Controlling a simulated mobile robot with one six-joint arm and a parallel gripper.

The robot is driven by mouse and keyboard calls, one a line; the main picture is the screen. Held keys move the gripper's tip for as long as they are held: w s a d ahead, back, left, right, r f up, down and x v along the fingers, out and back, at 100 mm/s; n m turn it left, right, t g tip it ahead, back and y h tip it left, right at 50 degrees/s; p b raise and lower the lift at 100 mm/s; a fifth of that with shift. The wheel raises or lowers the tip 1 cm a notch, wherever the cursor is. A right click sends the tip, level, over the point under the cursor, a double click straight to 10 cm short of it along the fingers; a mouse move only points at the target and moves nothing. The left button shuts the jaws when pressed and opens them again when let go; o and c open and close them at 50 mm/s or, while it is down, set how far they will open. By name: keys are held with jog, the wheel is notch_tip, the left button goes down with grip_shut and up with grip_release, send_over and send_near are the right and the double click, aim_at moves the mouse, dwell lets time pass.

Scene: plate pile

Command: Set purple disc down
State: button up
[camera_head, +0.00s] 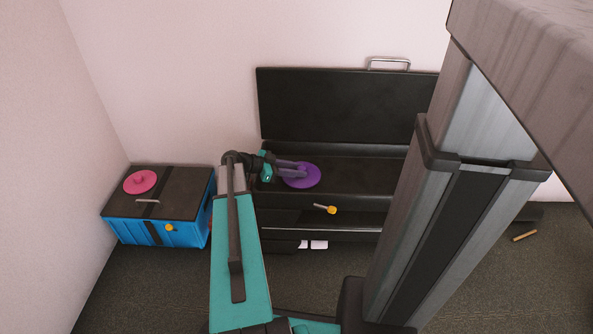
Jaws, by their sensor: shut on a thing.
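The purple disc (304,177) is at the end of my gripper (296,171), over the dark surface of the black unit. My gripper is shut on the disc and reaches it from the left. The disc looks roughly level, and the fingers cover part of its left side. I cannot tell whether the disc touches the surface beneath it.
The black unit (350,172) has a raised back panel with a metal handle (388,64). A yellow-ended knob (331,209) sits at its front. A blue box (170,232) with a dark top holds a pink disc (140,181). A small wooden stick (524,235) lies on the floor.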

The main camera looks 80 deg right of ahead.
jog(key=shift+f+b, duration=0.55)
jog(key=o, duration=1.1)
jog(key=shift+r+p, duration=0.2)
jog(key=shift+p, duration=0.1)
jog(key=shift+r+p, duration=0.45)
jog(key=shift+w+a+r, duration=0.1)
jog(key=shift+w+r, duration=0.1)
jog(key=shift+w, duration=0.05)
jog(key=p+v, duration=0.3)
jog(key=v, duration=0.8)
jog(key=shift+w+p, duration=0.2)
jog(key=shift+p, duration=0.1)
jog(key=shift+a, duration=0.15)
